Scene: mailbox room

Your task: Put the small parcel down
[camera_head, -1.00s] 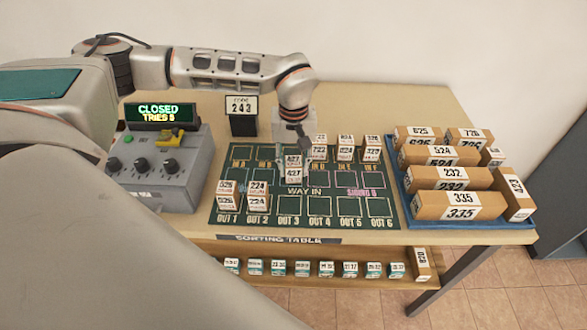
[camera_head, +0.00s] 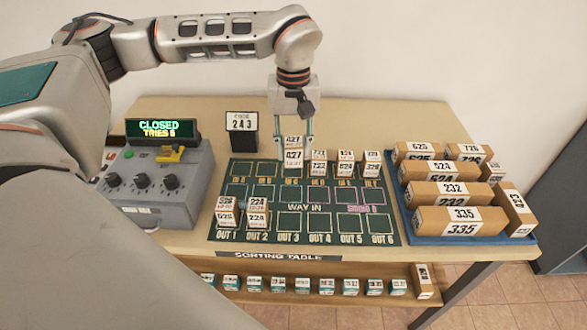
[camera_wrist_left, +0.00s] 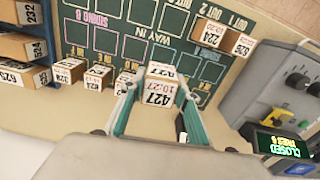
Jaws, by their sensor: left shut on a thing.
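My left gripper (camera_head: 293,148) points down over the back row of the green sorting mat (camera_head: 290,222), at its third column. It is shut on a small white-labelled parcel marked 427 (camera_head: 293,158). In the left wrist view the parcel (camera_wrist_left: 160,88) sits between the two teal fingers (camera_wrist_left: 158,118). The parcel looks upright and a little higher or farther back than its neighbours; I cannot tell whether its bottom touches the mat. My right gripper is not in view.
Parcels stand in OUT 1 (camera_head: 226,215) and OUT 2 (camera_head: 257,214). OUT 3 to OUT 6 and the WAY IN row look bare. A grey control box (camera_head: 160,185) is at left, a 243 sign (camera_head: 241,130) behind, a blue tray (camera_head: 407,228) of long boxes at right.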

